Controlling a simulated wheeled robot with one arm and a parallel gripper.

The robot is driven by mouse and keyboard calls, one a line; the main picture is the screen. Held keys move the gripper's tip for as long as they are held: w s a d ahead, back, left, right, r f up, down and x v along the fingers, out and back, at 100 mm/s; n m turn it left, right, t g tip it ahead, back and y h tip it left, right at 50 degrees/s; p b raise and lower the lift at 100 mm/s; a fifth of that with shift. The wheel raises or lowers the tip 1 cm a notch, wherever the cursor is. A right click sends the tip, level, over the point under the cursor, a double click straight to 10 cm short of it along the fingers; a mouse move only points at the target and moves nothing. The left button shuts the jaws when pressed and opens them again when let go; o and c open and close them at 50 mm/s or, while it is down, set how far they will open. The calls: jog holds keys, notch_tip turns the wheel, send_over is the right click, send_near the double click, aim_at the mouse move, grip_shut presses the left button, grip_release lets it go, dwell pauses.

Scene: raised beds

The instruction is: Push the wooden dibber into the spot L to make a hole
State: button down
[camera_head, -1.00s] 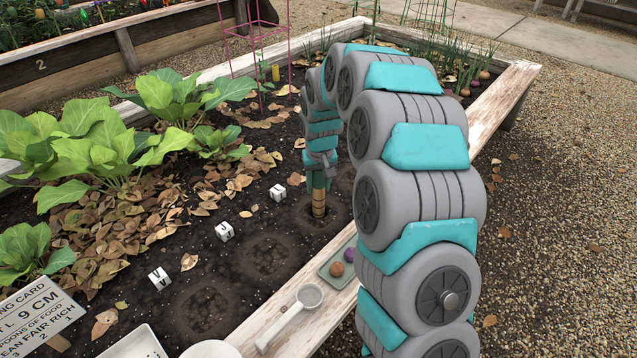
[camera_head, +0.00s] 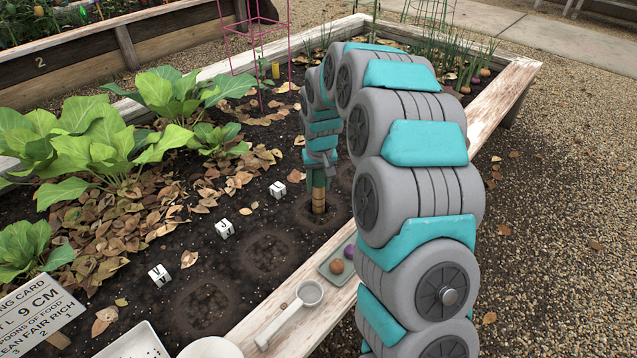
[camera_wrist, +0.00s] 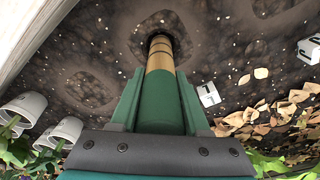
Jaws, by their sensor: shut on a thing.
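The wooden dibber (camera_head: 319,200) stands upright in the soil, with a banded wooden lower part and a green upper part. My gripper (camera_head: 320,168) is shut on its green part, which also shows between the fingers in the wrist view (camera_wrist: 160,100). The dibber's lower end is inside a dark hollow (camera_wrist: 180,35) in the soil, so its tip is hidden. A white marker cube (camera_head: 278,190) sits just left of this hollow; its letter shows in the wrist view (camera_wrist: 207,94) as an L or similar shape, hard to read.
Two more lettered white cubes (camera_head: 225,229) (camera_head: 159,275) stand beside shallow round soil patches. A white scoop (camera_head: 292,312) and a small tray (camera_head: 335,265) with round bulbs rest on the bed's wooden edge. Leafy plants (camera_head: 90,150) fill the left.

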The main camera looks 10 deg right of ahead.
aim_at(318, 198)
jog(key=shift+f+b, duration=0.3)
jog(key=shift+f, duration=0.8)
dwell(1.3)
jog(key=shift+f, duration=1.15)
dwell(2.1)
jog(key=shift+f+b, duration=0.35)
jog(key=shift+f, duration=0.3)
jog(key=shift+r, duration=0.1)
